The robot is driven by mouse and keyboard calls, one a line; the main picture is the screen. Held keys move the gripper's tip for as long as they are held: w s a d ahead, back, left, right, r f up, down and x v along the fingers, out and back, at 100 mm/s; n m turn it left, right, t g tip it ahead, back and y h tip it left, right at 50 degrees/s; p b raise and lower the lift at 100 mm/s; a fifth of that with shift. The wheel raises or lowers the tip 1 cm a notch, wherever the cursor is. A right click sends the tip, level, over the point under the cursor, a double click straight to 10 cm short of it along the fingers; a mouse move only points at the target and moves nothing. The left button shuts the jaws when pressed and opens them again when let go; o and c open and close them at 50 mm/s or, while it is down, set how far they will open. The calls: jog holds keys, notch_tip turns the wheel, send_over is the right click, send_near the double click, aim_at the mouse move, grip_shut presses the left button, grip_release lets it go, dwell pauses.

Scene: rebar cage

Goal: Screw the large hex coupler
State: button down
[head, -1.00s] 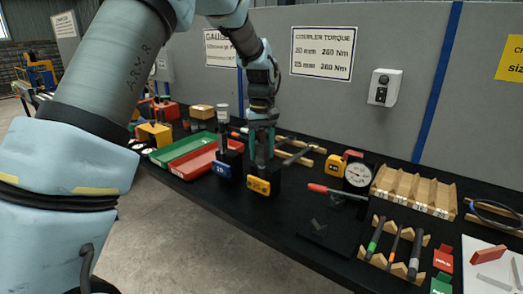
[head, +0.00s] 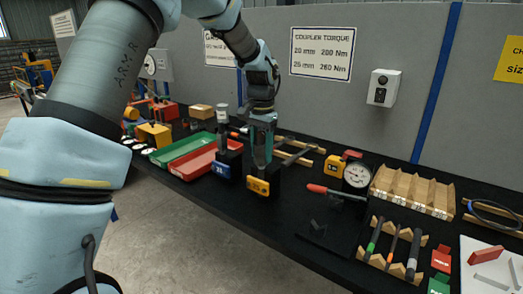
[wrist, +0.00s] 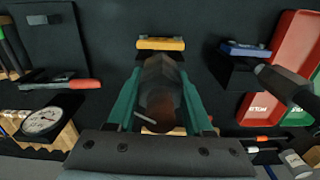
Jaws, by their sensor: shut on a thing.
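A dark grey hex coupler (wrist: 160,78) stands between the teal fingers of my gripper (wrist: 160,95) in the wrist view, with a brownish end toward the camera. The fingers are shut on its sides. In the head view my gripper (head: 262,150) points down over a black block with a yellow tag (head: 258,187). The coupler is mostly hidden there by the fingers. The yellow tag also shows in the wrist view (wrist: 161,44), just beyond the coupler. Whether the coupler is engaged on a thread cannot be told.
A blue-tagged block (head: 222,169) holding a dark bar stands close to the left. Red (head: 192,160) and green trays lie further left. A grey panel (head: 430,100) backs the bench.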

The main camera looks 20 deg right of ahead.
jog(key=m, duration=0.4)
jog(key=shift+m+p, duration=0.3)
jog(key=shift+p, duration=0.1)
jog(key=m+p, duration=0.1)
jog(key=m, duration=0.3)
jog(key=shift+m, duration=0.3)
jog(key=m+p, duration=0.2)
jog(key=m, duration=0.2)
jog(key=shift+r+m, duration=0.1)
jog(key=shift+m, duration=0.2)
jog(key=m+p, duration=0.1)
jog(key=m, duration=0.3)
jog(key=shift+s+p, duration=0.1)
jog(key=shift+p, duration=0.3)
jog(key=m+p, duration=0.1)
jog(key=m, duration=0.4)
jog(key=shift+a, duration=0.1)
jog(key=m, duration=0.4)
jog(key=shift+m, duration=0.3)
jog(key=m, duration=0.4)
jog(key=shift+m, duration=2.1)
